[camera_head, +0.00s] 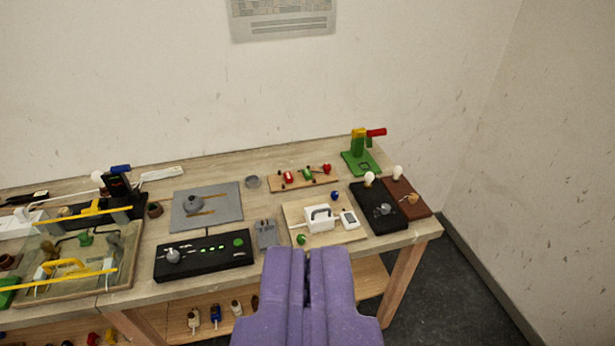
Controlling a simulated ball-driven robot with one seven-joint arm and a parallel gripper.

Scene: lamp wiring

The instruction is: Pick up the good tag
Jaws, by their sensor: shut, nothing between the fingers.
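My gripper (307,258) is purple and shut, with nothing held. It points at the bench from the near side, its tips overlapping the bench's front edge in the picture. I cannot make out which thing is the good tag; no such label is readable. A small round green piece (301,239) lies just above my fingertips in the picture, near the front edge of a pale board (291,214). My fingers hide part of the front edge of the bench.
The wooden bench (140,280) carries a black control box (205,256), a grey plate (222,213), a white device (319,219), a black box with a bulb (379,208) and a green stand (359,162). A shelf (190,330) below holds small parts. Floor shows at right.

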